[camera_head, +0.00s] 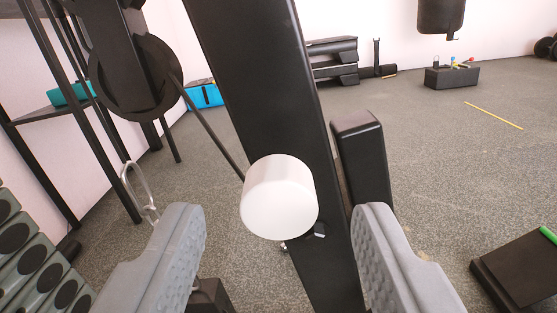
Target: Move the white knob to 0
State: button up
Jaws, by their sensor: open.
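The white knob (280,196) is a short smooth cylinder on the front of a black upright post (262,75). A thin dark rod runs from near the knob up to the left, toward a round black disc (138,78). My gripper (277,225) shows as two grey padded fingers, wide apart, at the lower left and lower right. The knob lies between the finger lines, just beyond and above the tips, and neither finger appears to touch it. I cannot see any number or scale mark near the knob.
A short black post (362,158) stands right of the upright. A metal loop (140,190) hangs at the left. A rack of grey blocks (35,262) is at lower left, and a black platform (520,268) at lower right. Open grey floor (450,170) lies at the right.

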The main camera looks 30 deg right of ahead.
jog(key=shift+x, duration=0.85)
